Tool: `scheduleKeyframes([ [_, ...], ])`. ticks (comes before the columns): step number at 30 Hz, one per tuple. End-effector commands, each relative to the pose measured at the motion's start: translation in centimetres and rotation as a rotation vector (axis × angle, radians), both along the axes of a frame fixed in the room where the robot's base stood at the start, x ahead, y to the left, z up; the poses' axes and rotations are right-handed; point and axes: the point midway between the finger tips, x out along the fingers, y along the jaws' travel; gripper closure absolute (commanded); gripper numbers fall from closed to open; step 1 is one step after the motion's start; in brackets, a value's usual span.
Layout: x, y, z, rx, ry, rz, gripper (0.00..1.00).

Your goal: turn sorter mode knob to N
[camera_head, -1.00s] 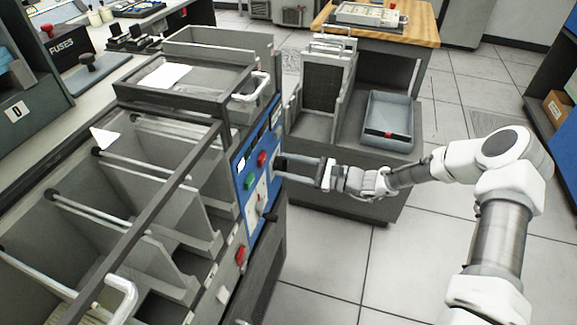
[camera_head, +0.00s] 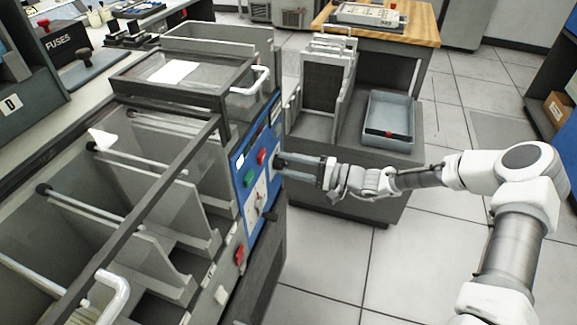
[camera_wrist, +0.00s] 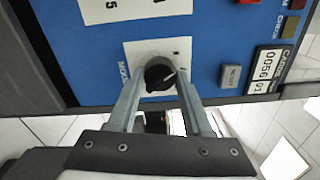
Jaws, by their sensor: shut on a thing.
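The mode knob (camera_wrist: 159,74) is a round black knob with a light pointer line, on a white plate marked MODE (camera_wrist: 133,53) on the sorter's blue panel (camera_wrist: 207,55). In the wrist view the pointer line slants toward the upper right. The plate's position letters are too small to read. My gripper (camera_wrist: 157,84) is shut on the knob, one finger on each side. In the head view my gripper (camera_head: 277,161) reaches the right side of the blue panel (camera_head: 238,161) from the right, and I cannot make out the knob there.
A green button (camera_head: 249,178) and a red button (camera_head: 262,156) sit close to my fingers on the panel. A grey RESET button (camera_wrist: 231,76) and a counter (camera_wrist: 268,70) are right of the knob. A cart with a blue-grey tray (camera_head: 389,120) stands behind my arm.

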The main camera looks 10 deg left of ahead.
Motion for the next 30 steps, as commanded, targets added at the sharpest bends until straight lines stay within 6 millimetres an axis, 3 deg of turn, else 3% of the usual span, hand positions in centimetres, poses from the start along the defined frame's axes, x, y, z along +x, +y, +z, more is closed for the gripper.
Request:
scheduleKeyframes([
  [12,0.00,-0.04,-0.05,-0.025,-0.174,-0.001,1.00],
  [28,0.00,-0.03,-0.02,-0.027,-0.196,0.000,1.00],
  [29,0.00,-0.03,-0.02,-0.027,-0.196,0.000,0.46],
  [30,0.00,-0.03,-0.02,-0.027,-0.196,0.000,0.39],
])
